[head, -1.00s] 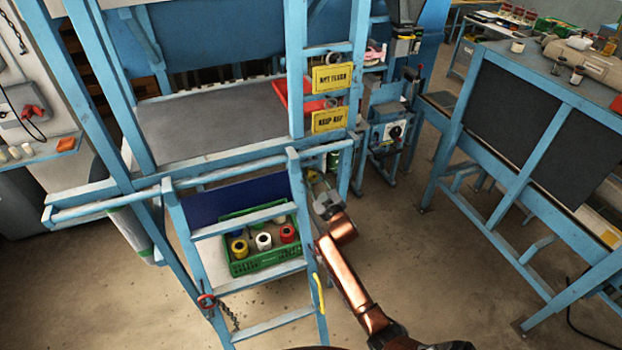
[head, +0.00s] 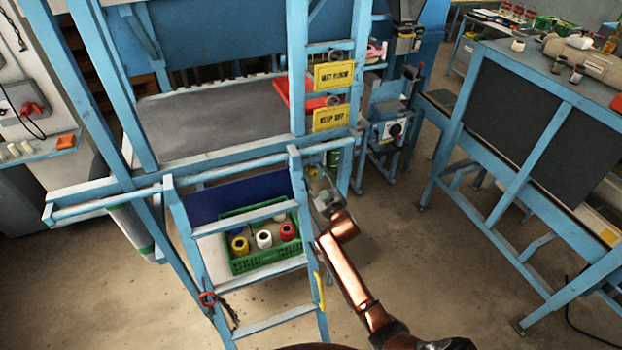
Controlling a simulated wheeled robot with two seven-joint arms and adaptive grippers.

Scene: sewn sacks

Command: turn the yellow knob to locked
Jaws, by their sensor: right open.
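My right arm, copper-coloured, reaches up from the bottom of the head view. Its gripper (head: 319,184) is at the blue frame, just right of the ladder's right upright. It is small and partly hidden by that upright, and its jaws are open. A small yellowish patch (head: 314,172) shows at the fingertips. I cannot tell if it is the yellow knob, nor which way a knob there points. My left gripper is not in view.
A blue ladder (head: 250,225) stands left of my gripper, with a yellow handle (head: 319,291) on its right upright. Behind it is a green crate (head: 268,261) of spools. Two yellow signs (head: 333,76) hang above. Open floor (head: 430,260) lies to the right.

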